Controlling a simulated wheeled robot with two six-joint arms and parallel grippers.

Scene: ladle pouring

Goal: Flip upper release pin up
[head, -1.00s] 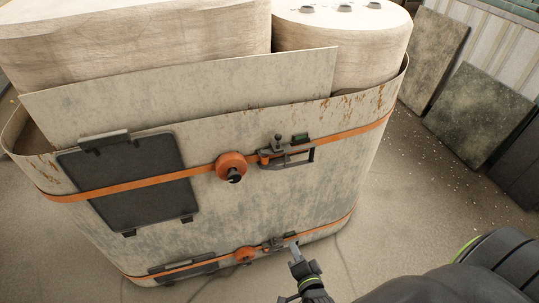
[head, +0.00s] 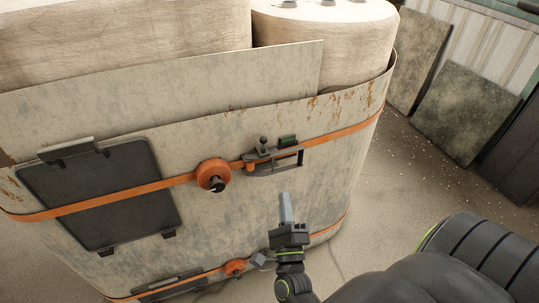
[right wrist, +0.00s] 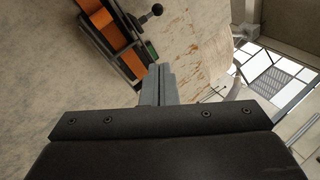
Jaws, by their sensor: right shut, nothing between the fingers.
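The upper release pin (head: 263,143) is a small dark ball-topped lever on the upper latch (head: 275,160), which sits on the upper orange strap around the metal container. A small green block (head: 287,140) is beside it. In the right wrist view the ball-topped pin (right wrist: 150,14) shows at the top, beside the latch's dark frame (right wrist: 118,40). My right gripper (head: 285,200) is shut and empty, below the upper latch and apart from it. Its closed fingers (right wrist: 159,85) point up toward the latch in the wrist view. My left gripper is not in view.
An orange round knob (head: 213,174) sits left of the latch. A dark panel (head: 100,195) is further left. A lower strap carries a second orange knob (head: 235,268) and latch. Stone slabs (head: 465,112) lean at the right; the floor between is open.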

